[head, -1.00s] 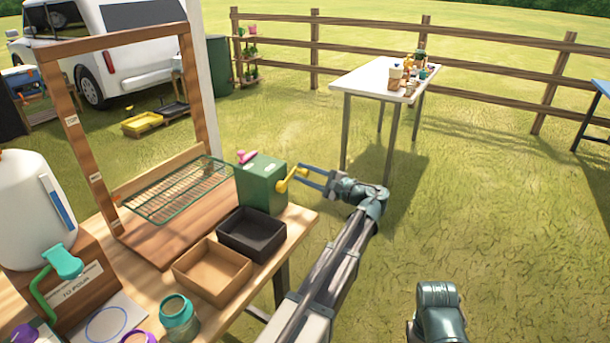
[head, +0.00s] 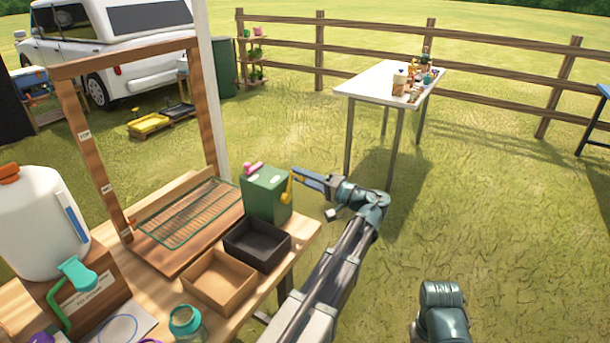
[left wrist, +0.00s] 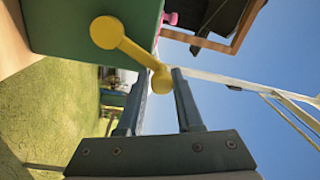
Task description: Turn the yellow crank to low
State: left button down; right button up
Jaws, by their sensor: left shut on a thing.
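The yellow crank (head: 287,190) is on the right side of a green box (head: 266,194) at the table's right edge. My left gripper (head: 296,176) reaches it from the right. In the left wrist view the crank's arm (left wrist: 132,50) runs to a round knob (left wrist: 162,82) between the fingers of my left gripper (left wrist: 155,100). A wire rack (head: 190,212) hangs low inside a wooden frame (head: 84,150), just above the wooden base. The frame's left post has several small tags; the rack's near left corner is about level with the lowest. My right gripper is out of view.
A black tray (head: 258,258) and a brown tray (head: 198,293) stand in front of the box. A white jug (head: 40,225) and a teal jar (head: 186,322) are to the left. A white table (head: 365,85) stands apart. Open grass lies right of my left arm.

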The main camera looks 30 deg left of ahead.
pick_arm(q)
jog(key=shift+s+r+n, duration=0.1)
jog(key=shift+s+n, duration=0.75)
jog(key=shift+n, duration=0.15)
jog(key=c, duration=0.7)
grip_release()
jog(key=shift+o, duration=0.2)
jog(key=shift+d, duration=0.1)
jog(key=d, duration=1.3)
jog(key=shift+s+d+f, duration=0.25)
jog(key=shift+s+f, duration=0.1)
jog(key=shift+s, duration=0.1)
